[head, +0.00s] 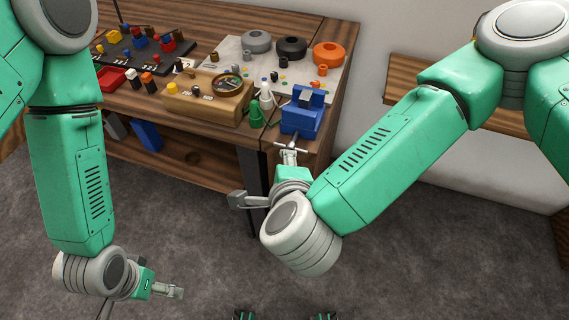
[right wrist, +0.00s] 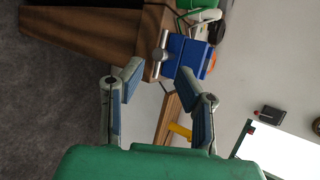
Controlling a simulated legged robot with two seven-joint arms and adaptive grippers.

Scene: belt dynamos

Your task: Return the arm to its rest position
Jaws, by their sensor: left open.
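My left arm hangs down at the left of the head view. Its gripper (head: 167,291) is open and empty over the grey floor, clear of the workbench. My right arm reaches in from the right to the bench's front right corner. My right gripper (right wrist: 162,72) is open in the right wrist view, with its two fingers apart and nothing between them. The blue vise (head: 302,112) stands on the bench corner beyond this gripper; it also shows in the right wrist view (right wrist: 188,55). In the head view the right wrist partly hides this gripper.
The wooden workbench (head: 340,62) holds a wooden box with a round dial (head: 208,97), a green bottle (head: 256,113), a white bottle (head: 266,96), and grey, black and orange rings (head: 328,53). A blue bin (head: 147,135) is below. The floor in front is clear.

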